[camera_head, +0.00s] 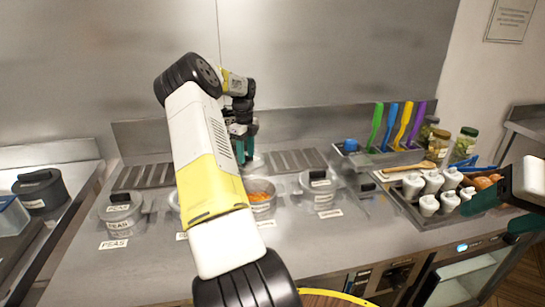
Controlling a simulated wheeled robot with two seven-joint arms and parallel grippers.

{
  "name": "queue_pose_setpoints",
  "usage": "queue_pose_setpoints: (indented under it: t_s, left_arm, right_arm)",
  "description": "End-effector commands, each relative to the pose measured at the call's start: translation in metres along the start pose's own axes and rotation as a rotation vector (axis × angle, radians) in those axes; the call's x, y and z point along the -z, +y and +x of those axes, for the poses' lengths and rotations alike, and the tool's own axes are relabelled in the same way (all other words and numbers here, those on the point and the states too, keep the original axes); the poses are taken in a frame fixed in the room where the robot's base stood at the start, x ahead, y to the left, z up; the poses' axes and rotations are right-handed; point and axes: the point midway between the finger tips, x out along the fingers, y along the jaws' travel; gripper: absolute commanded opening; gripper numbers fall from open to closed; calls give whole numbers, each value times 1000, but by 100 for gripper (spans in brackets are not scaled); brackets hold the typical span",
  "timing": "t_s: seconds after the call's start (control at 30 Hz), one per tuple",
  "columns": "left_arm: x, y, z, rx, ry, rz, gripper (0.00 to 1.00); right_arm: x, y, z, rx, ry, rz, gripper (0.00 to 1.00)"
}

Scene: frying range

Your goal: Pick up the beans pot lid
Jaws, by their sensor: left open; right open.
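My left arm reaches across the middle of the head view. Its open gripper (243,150), with teal fingers, is above the back of the counter, behind the orange-filled pot. A grey rounded piece (256,162) shows beside the fingers; I cannot tell if it is a lid. No readable beans label shows. A pot (173,201) is mostly hidden behind my arm, its label unreadable. A lidded pot (320,188) with a black handle stands to the right, its label too small to read. My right gripper (484,198) is open at the right edge, by the shaker tray.
The peas pot (118,212) stands at left with its lid on. An uncovered pot (262,194) holds orange pieces. A tray (400,197) of white shakers, coloured-handled utensils (390,125) and jars (438,145) are at right. The front counter strip (330,245) is clear.

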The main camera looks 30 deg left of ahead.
Motion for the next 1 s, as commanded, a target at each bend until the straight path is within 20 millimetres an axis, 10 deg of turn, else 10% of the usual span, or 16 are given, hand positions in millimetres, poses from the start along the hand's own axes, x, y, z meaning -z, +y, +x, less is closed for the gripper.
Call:
queue_pose_setpoints:
  t_s: [0.2, 0.43, 1.0]
  left_arm:
    - [0, 0, 2, 1, 0, 0, 41]
    - [0, 0, 2, 1, 0, -1, 0]
    - [-1, -1, -9, 3, -3, -1, 0]
  right_arm:
    - [0, 0, 0, 0, 0, 0, 62]
    - [0, 0, 0, 0, 0, 0, 62]
    - [0, 0, 0, 0, 0, 0, 62]
